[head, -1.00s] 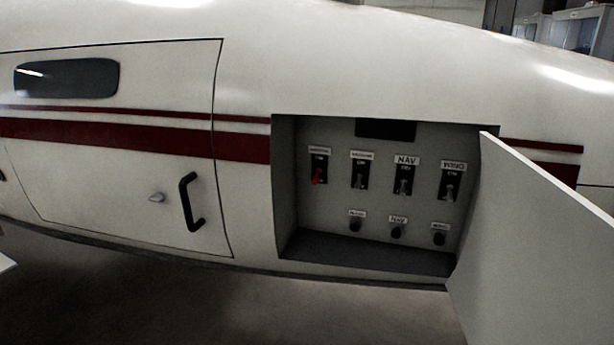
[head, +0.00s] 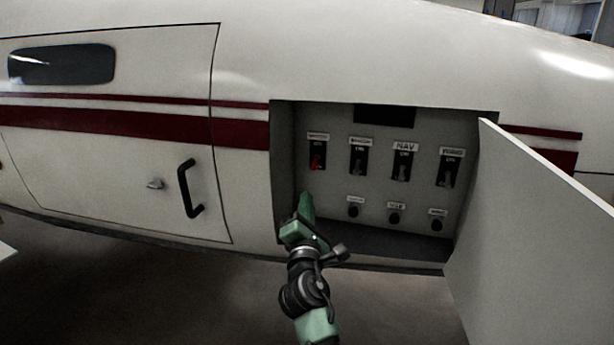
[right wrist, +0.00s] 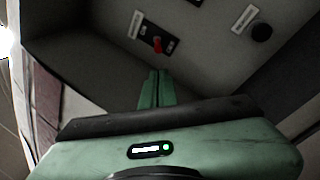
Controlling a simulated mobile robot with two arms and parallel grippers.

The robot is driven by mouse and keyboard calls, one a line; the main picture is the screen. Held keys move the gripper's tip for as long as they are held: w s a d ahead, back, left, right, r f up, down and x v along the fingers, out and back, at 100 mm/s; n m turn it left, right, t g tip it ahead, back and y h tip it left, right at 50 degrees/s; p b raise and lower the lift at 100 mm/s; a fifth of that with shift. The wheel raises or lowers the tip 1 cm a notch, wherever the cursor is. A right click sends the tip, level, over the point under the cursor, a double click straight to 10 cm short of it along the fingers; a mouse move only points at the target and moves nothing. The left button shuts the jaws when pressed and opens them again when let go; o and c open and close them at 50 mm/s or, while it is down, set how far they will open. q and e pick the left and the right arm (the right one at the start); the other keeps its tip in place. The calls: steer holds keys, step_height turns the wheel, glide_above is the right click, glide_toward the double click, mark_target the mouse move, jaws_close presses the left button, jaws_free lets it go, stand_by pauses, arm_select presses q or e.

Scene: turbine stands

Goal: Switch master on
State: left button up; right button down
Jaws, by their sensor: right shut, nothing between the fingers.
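The master switch (head: 316,162) is the red-levered one at the left end of the upper row in the open panel recess. Its lever looks tilted down in the head view, below the ON mark. It also shows in the right wrist view (right wrist: 157,45), ahead of my fingertips. My right gripper (head: 305,198) is shut and empty, at the recess's lower left, below the red switch. Its closed green fingers (right wrist: 155,76) point toward the switch and look apart from it. My left gripper is out of view.
Three black switches, including the NAV switch (head: 403,165), stand to the right of the red one. Small knobs (head: 394,217) sit below. The open panel door (head: 545,235) juts out at right. A closed door with a black handle (head: 189,188) is at left.

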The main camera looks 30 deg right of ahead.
mark_target(315, 163)
stand_by(0.3)
steer(key=p+x, duration=0.1)
steer(key=x, duration=0.9)
